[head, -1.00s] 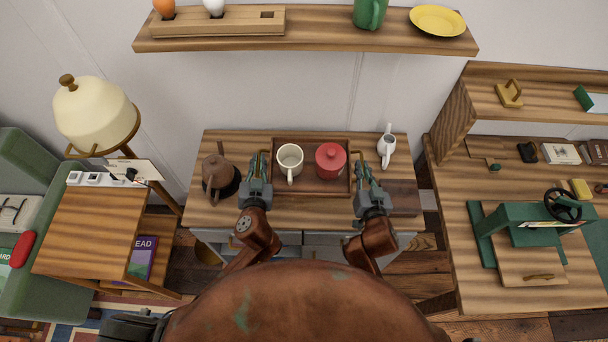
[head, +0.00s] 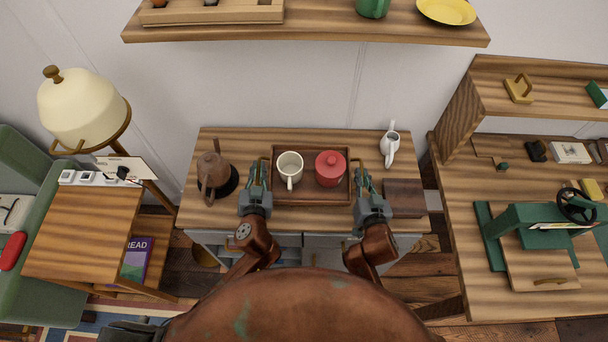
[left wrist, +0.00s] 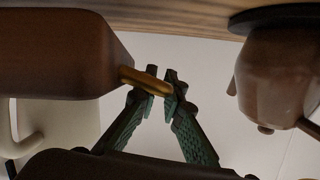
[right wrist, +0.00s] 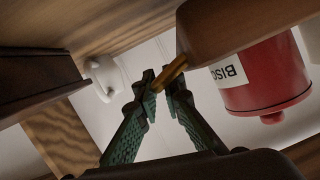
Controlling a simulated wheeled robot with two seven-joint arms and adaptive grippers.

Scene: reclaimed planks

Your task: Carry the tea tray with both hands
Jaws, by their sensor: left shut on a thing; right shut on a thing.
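The dark wooden tea tray (head: 312,200) is level over the middle of the cabinet top. A cream mug (head: 289,167) and a red lidded tin (head: 330,170) stand upright on it. My left gripper (head: 258,172) is shut on the brass handle (left wrist: 147,81) at the tray's left end. My right gripper (head: 364,182) is shut on the handle (right wrist: 171,74) at its right end. The tin shows lettering in the right wrist view (right wrist: 270,75). I cannot tell whether the tray's underside touches the cabinet top.
On the cabinet top (head: 235,140), a brown teapot (head: 212,172) stands left of the tray. A white jug (head: 390,146) and a dark brown box (head: 404,197) are to its right. A wall shelf (head: 320,33) hangs behind. A desk (head: 460,240) stands right, a lamp (head: 80,108) left.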

